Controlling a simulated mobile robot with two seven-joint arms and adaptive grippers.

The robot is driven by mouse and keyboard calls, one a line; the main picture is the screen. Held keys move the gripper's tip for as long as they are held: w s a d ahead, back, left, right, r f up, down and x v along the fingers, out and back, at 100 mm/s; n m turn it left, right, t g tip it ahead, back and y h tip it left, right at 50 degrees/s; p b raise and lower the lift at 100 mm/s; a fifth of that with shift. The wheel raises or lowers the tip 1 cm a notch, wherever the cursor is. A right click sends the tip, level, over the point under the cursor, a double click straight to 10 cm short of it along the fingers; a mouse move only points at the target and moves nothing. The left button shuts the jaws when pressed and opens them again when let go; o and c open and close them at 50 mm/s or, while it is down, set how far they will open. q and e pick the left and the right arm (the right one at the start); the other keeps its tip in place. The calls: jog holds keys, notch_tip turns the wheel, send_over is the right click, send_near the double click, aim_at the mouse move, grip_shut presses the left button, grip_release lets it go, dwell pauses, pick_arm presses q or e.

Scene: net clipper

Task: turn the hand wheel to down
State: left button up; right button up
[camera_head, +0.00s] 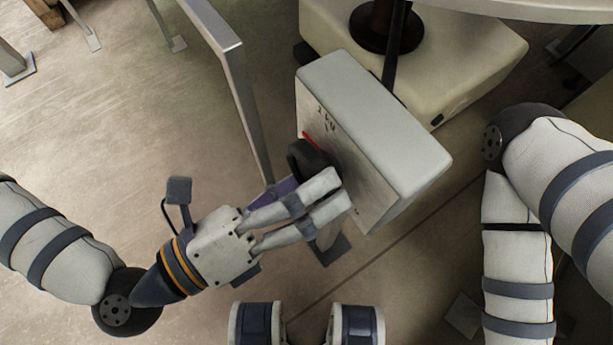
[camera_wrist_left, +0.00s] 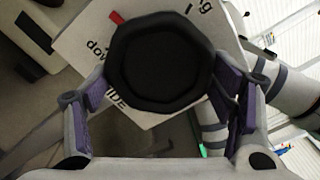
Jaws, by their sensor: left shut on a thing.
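The hand wheel (camera_head: 308,160) is black and sits on the pale front plate of a light box (camera_head: 375,125). In the left wrist view the wheel (camera_wrist_left: 160,62) is large and faces me. My left gripper (camera_head: 335,190) reaches it from the lower left, with its purple-padded fingers (camera_wrist_left: 160,98) on either side of the rim, shut on it. A red mark (camera_wrist_left: 116,17) shows on the plate (camera_wrist_left: 75,35) above and left of the wheel. The word "down" (camera_wrist_left: 98,48) is printed to its left; other lettering is partly hidden by the wheel. My right gripper is not in view.
A grey metal frame (camera_head: 235,80) stands left of the box. A cream base with a dark post (camera_head: 470,60) stands behind it, with a pale tabletop edge (camera_head: 530,8) above. My right arm hangs at the right. Open floor (camera_head: 110,120) lies at the left.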

pick_arm(q)
jog(key=shift+r+n, duration=0.1)
jog(key=shift+n, duration=1)
jog(key=o, duration=1.1)
jog(key=shift+o, duration=0.2)
